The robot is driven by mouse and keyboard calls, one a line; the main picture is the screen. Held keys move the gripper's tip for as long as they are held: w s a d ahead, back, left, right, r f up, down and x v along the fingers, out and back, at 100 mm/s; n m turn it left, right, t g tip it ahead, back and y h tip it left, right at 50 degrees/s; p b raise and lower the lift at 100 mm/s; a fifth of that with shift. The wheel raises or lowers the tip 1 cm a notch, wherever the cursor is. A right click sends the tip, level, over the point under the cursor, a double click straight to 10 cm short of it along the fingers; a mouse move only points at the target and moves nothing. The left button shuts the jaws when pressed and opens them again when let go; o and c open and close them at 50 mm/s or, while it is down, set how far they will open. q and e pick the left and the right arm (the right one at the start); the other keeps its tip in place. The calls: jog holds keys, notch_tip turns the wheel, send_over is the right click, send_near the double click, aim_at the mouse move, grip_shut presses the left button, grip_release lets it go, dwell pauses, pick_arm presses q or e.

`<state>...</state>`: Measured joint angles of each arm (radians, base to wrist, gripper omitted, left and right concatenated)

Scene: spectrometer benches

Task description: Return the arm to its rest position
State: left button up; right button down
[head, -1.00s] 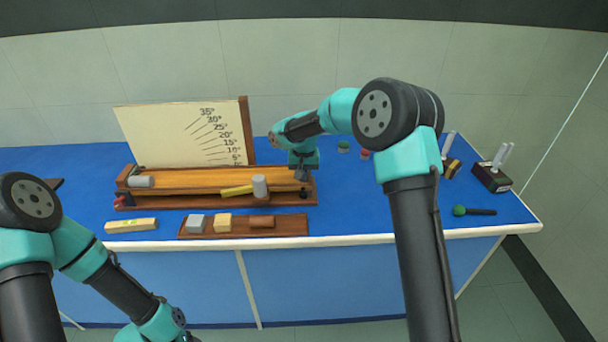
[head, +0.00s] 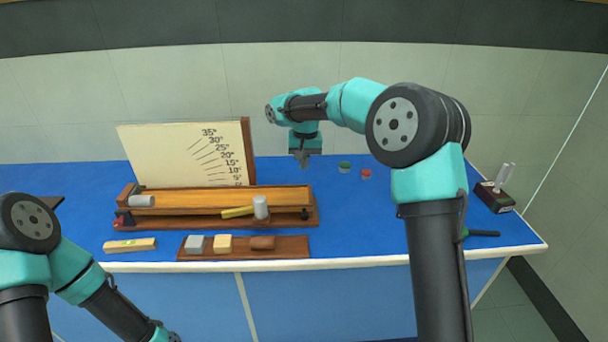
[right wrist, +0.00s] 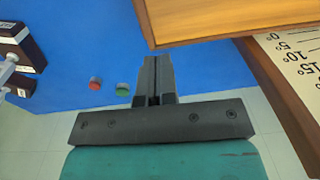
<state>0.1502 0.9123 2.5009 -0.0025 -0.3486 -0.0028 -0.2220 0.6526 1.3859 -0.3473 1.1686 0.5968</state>
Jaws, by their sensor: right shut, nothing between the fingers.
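My right gripper (head: 304,160) is shut and empty in the head view. It hangs above the blue table, behind the right end of the wooden ramp (head: 200,201). In the right wrist view the closed fingers (right wrist: 154,78) point toward the ramp's wooden edge (right wrist: 220,18) and look apart from it. My left arm (head: 95,285) shows at the lower left of the head view. Its gripper is out of frame.
An angle board (head: 170,155) stands behind the ramp. A tray (head: 290,251) with small blocks lies in front. A green cap (head: 345,167) and a red cap (head: 366,174) are right of my gripper. A dark device (head: 494,197) stands at far right.

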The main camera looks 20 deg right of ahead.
jog(key=shift+r, duration=0.45)
